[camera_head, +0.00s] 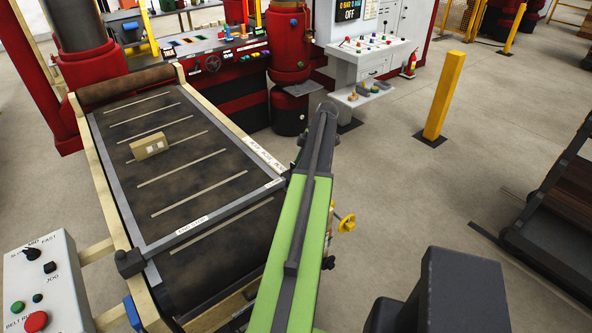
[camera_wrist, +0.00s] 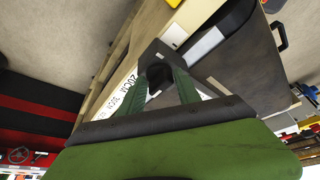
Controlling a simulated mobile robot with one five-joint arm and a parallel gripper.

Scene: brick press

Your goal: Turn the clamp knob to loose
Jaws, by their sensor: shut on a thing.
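The clamp knob (camera_wrist: 157,74) is a dark round knob in a dark bracket at the belt frame's edge in the wrist view. My gripper (camera_wrist: 160,80) is shut on it, with a green finger on either side. White lettered labels lie beside it, only partly visible and turned, so I cannot read the knob's setting. In the head view my green arm covers the knob and my fingers at the right end of the end-stop bar (camera_head: 214,214). A black block (camera_head: 130,262) sits at the bar's left end.
A tan brick (camera_head: 149,147) lies on the dark belt (camera_head: 172,185). A control box (camera_head: 45,285) stands at the lower left. A yellow handwheel (camera_head: 346,222) juts out right of my arm. A yellow post (camera_head: 444,97) stands on open floor to the right.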

